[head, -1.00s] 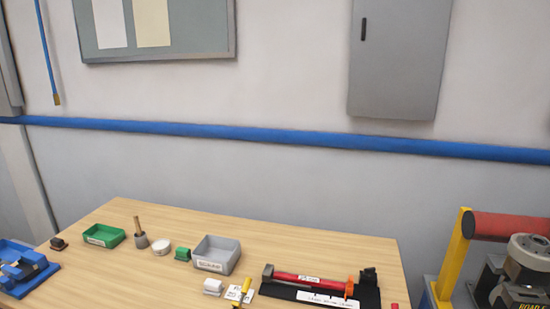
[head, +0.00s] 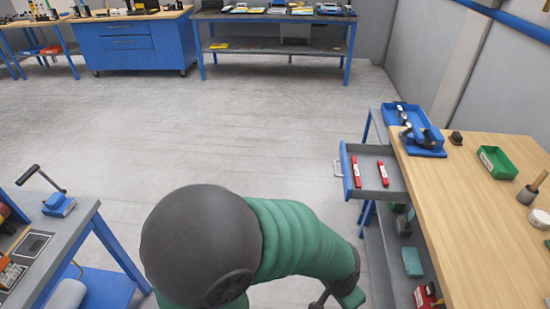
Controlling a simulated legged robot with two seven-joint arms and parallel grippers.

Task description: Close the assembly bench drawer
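The assembly bench drawer (head: 372,192) is pulled out from the left side of the wooden-topped bench (head: 480,200). It has a blue front panel, grey inside and a pale handle (head: 338,169) on its outer face. Two red items (head: 356,172) lie in it. One green arm of mine, seemingly the left, crosses the bottom middle, and its wrist end lies below the drawer in the picture, apart from the handle. Its gripper is mostly cut off by the bottom edge, so I cannot see its opening. My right gripper is not in view.
A blue tray (head: 398,112), a green bin (head: 495,162) and small parts sit on the bench top. A lower shelf holds a few items. Another bench (head: 85,215) stands at the lower left. The grey floor (head: 240,130) between is clear.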

